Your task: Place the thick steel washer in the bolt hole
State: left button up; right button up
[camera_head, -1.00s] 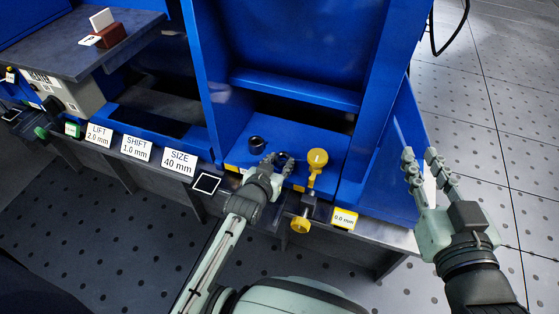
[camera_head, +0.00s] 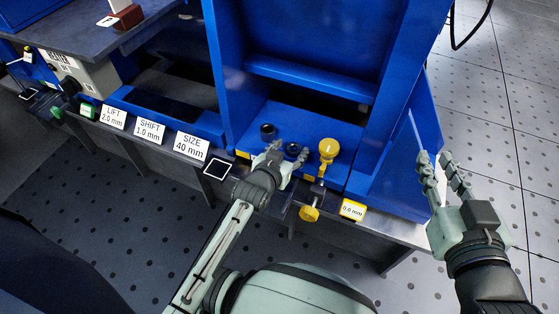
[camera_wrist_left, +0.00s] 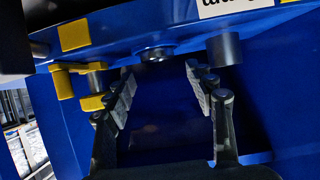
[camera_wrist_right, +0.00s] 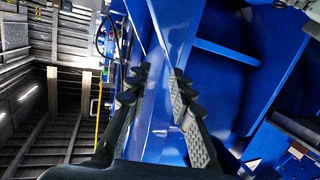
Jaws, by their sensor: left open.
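A short round dark piece with a bright metal rim (camera_wrist_left: 156,54) sits on the blue platform, ahead of my left gripper. I cannot tell whether this is the thick steel washer, the bolt hole, or both together. In the head view it shows as a dark ring (camera_head: 293,149) just beyond the fingertips. A taller dark hollow cylinder (camera_head: 268,131) stands to its left; it also shows in the left wrist view (camera_wrist_left: 224,50). My left gripper (camera_head: 280,157) is open, with nothing seen between its fingers. My right gripper (camera_head: 440,160) is open and empty at the right.
A yellow knobbed clamp (camera_head: 326,151) stands close right of the left gripper. A 0.0 mm label (camera_head: 352,209) is on the front edge. Blue frame walls (camera_head: 226,80) rise around the platform. Size, shift and lift cards (camera_head: 192,146) lie left. The floor at right is clear.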

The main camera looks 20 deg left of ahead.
pick_arm(q)
jog(key=s+a+r+m+g+p, duration=0.1)
jog(key=s+r+m+g, duration=0.1)
jog(key=s+r, duration=1.2)
jog(key=shift+s+a+r+g+p, duration=0.35)
jog(key=shift+s+a+g+p, duration=0.05)
jog(key=shift+s, duration=0.8)
pick_arm(e)
jog(key=s+d+f+g+h, duration=0.3)
jog(key=s+d+f+g, duration=0.1)
jog(key=d+f, duration=0.3)
jog(key=shift+f+m+g, duration=0.3)
jog(key=shift+f+g, duration=0.2)
jog(key=shift+f, duration=0.3)
jog(key=shift+s+a, duration=0.1)
